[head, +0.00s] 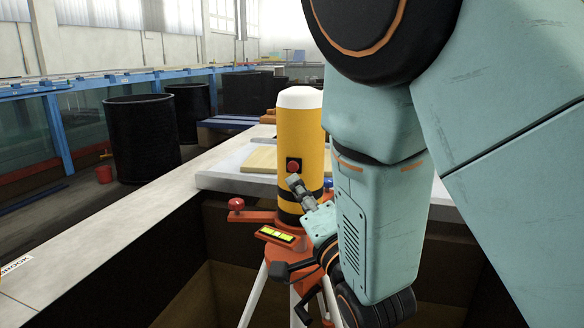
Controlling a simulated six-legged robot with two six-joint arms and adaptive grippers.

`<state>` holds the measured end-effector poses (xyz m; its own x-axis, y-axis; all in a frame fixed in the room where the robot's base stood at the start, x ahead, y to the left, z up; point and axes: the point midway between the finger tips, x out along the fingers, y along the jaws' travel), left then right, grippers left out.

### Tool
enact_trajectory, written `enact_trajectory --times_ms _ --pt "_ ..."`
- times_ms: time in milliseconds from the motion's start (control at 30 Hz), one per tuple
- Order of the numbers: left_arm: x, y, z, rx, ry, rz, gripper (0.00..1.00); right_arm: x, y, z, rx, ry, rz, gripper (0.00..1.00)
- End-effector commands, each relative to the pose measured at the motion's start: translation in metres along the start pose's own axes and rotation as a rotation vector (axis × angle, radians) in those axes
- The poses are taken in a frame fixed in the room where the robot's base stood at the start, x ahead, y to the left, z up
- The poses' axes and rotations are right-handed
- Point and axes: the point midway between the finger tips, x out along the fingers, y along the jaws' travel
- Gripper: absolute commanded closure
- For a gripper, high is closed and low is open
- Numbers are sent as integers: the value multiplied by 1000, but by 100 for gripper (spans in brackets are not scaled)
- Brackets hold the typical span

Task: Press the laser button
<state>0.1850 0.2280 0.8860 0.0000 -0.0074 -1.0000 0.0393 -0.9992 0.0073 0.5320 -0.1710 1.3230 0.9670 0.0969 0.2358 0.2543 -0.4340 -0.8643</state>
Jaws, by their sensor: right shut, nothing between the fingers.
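A yellow laser unit (301,130) with a white cap and dark bands stands upright on an orange tripod head. A red button (293,166) on a dark square plate sits on the side facing me. My right gripper (294,182) is shut and empty, with its fingertips just below the button. Whether they touch the laser's side I cannot tell. My right arm covers the right of the view and hides part of the laser and the tripod (255,290). My left gripper is not in view.
A red knob (236,204) sticks out at the left of the tripod head. A pale ledge (130,220) runs past on the left, and a light slab (235,172) lies behind the laser. Black drums (142,138) stand farther back. The space left of the laser is free.

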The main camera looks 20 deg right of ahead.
Motion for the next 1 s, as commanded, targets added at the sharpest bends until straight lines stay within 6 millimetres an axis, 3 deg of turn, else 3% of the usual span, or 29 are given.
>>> enact_trajectory --times_ms 33,500,1000 --pt "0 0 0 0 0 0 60 -2 -12 26 -70 -70 -36 100" --pt "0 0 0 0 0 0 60 -2 -12 26 -70 -70 -36 100" --pt "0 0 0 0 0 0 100 -2 -12 26 -70 -70 -36 100"
